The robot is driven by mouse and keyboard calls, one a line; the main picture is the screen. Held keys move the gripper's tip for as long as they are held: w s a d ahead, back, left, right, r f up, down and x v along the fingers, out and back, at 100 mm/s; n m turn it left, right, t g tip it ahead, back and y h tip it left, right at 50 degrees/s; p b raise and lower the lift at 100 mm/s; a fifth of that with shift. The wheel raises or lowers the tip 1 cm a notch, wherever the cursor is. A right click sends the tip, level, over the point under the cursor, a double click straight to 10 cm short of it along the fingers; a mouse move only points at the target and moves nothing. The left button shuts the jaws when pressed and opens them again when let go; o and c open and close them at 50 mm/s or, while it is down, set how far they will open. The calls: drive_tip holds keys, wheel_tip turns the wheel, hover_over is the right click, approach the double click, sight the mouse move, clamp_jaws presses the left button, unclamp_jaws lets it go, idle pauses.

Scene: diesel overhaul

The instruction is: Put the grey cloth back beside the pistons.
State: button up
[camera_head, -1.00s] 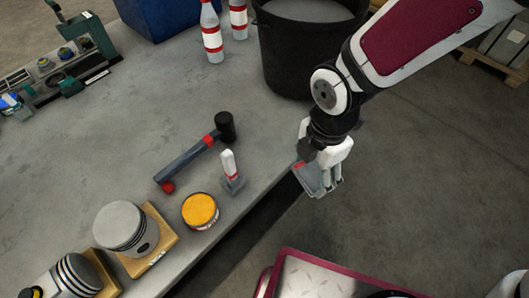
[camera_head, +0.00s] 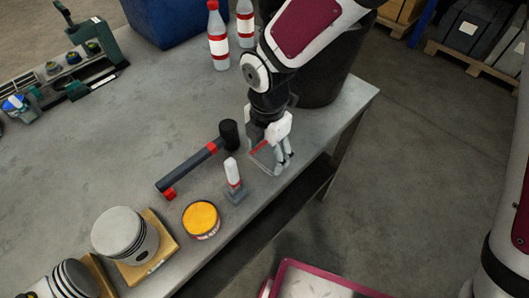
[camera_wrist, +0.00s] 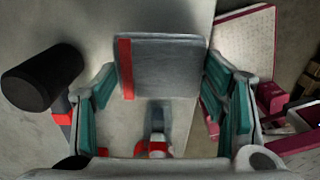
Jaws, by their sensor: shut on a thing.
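My gripper (camera_head: 276,163) is shut on the grey cloth (camera_head: 263,155), a folded square with a red stripe, and holds it over the table's right edge area. In the wrist view the cloth (camera_wrist: 165,65) spans between the teal finger pads, and its near part is partly out of sight in the head view. Two pistons stand at the lower left in the head view: one piston (camera_head: 120,234) on a wooden block (camera_head: 158,246), another (camera_head: 72,280) at the picture's bottom edge. The gripper is well up and right of them.
A black bin (camera_head: 325,80) and bottles (camera_head: 219,40) stand behind. A red-rimmed tray (camera_head: 320,280) is below the table edge.

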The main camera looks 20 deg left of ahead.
sight(264, 151)
drive_tip(key=shift+w+a, duration=0.2)
drive_tip(key=shift+a, duration=0.25)
drive_tip(key=shift+a+f, duration=0.15)
drive_tip(key=shift+f, duration=0.25)
drive_tip(key=shift+w+f+p, duration=0.1)
drive_tip(key=shift+f+p, duration=0.2)
drive_tip(key=shift+f, duration=1.15)
drive_tip(key=shift+f, duration=0.15)
drive_tip(key=o, duration=1.2)
wheel_tip(264, 151, up, 12)
drive_tip(key=shift+r, duration=0.2)
